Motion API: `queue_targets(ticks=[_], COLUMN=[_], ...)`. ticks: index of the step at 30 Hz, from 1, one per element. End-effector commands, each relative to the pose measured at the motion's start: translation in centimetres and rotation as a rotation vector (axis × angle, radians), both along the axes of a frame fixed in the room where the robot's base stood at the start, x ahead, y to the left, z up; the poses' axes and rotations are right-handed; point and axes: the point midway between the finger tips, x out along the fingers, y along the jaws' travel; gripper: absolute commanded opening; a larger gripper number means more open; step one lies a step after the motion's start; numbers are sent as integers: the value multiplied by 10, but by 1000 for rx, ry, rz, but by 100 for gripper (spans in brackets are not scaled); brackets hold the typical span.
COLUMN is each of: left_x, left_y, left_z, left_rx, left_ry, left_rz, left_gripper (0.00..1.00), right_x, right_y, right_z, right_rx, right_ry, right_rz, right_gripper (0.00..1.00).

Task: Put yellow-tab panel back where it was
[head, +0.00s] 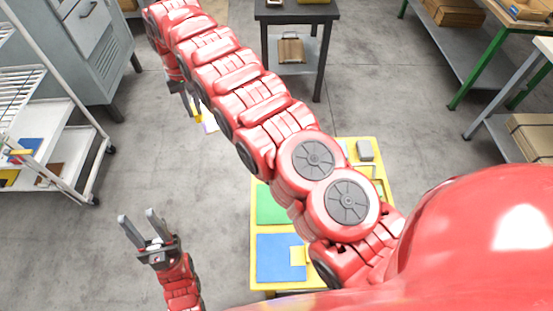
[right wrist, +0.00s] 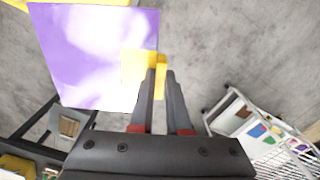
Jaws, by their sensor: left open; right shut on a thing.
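The panel (right wrist: 90,55) is a flat purple and whitish sheet with a yellow tab (right wrist: 131,70) on its edge in the right wrist view. My right gripper (right wrist: 161,72) is shut on the panel at this tab. In the head view my right arm reaches far to the upper left and hides most of the panel; only a small pale part (head: 209,122) shows beside the gripper (head: 189,106), over the floor. My left gripper (head: 137,216) is open and empty at lower left, apart from everything.
A yellow table (head: 257,228) stands below my right arm, with a green panel (head: 272,205) and a blue panel (head: 275,262) bearing a yellow patch. A white wheeled rack (head: 75,150) and grey cabinet (head: 95,70) stand left. A dark table (head: 297,12) stands behind. Floor between is clear.

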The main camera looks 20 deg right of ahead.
Motion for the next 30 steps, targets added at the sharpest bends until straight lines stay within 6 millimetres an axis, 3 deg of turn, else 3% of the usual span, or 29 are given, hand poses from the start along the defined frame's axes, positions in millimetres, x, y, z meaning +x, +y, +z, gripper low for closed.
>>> queue_targets(ticks=[6,8,30], left_x=[0,0,0], left_y=[0,0,0], left_z=[1,4,3], left_rx=[0,0,0], left_ry=[0,0,0], left_rz=[0,0,0], left_gripper=[44,44,44], right_x=[-2,2,5], right_y=[-2,-13,-13], right_z=[-4,-13,-18], right_rx=[1,-11,-6], right_ry=[3,0,-5], right_rz=[-5,-15,-20], right_gripper=[0,0,0])
